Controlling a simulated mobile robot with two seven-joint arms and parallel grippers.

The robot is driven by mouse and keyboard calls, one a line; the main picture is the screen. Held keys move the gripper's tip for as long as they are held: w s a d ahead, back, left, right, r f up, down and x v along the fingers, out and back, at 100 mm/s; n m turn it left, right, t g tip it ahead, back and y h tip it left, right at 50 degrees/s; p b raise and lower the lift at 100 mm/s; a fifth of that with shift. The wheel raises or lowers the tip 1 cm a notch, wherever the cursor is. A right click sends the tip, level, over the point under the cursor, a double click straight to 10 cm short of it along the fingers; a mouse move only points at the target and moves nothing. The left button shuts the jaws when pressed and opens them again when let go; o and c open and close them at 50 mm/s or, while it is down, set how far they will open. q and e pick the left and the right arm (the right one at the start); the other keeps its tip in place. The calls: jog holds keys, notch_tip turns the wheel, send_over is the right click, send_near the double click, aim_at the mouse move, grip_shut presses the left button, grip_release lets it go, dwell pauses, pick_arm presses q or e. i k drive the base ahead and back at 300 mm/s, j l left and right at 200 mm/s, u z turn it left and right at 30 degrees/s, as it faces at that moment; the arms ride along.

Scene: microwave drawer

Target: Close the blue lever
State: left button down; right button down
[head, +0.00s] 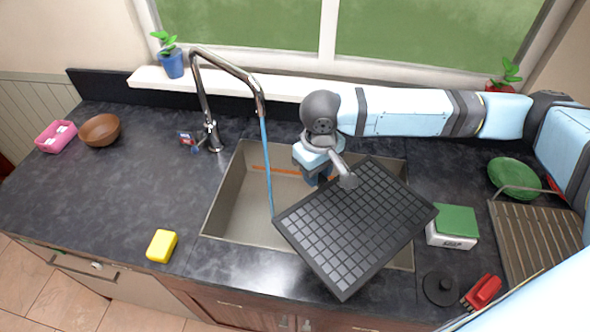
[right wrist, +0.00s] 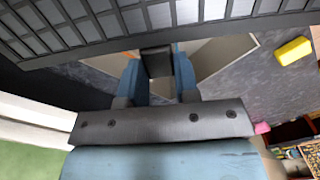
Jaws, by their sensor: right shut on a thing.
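The tap (head: 205,115) stands behind the sink (head: 222,210), and a blue stream of water (head: 267,165) runs from its spout. A small blue lever (head: 197,147) shows at the tap's base, beside a small red and blue piece (head: 185,138); its exact position is too small to tell. My right gripper (head: 320,180) is over the sink, right of the tap and apart from the lever. In the right wrist view its fingers (right wrist: 158,68) are shut on a dark part at the edge of a black gridded tray (head: 357,225). My left gripper is out of view.
The tray hangs tilted over the sink's right half and front edge. A yellow sponge (head: 161,246), a brown bowl (head: 100,129) and a pink box (head: 56,136) lie left. A green-topped box (head: 453,226) and wooden rack (head: 535,240) stand right. The left counter is mostly clear.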

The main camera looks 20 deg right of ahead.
aim_at(194, 149)
jog(key=k, duration=0.5)
jog(key=k+z, duration=0.15)
jog(key=z, duration=0.95)
jog(key=j+z, duration=0.15)
jog(key=j, duration=1.2)
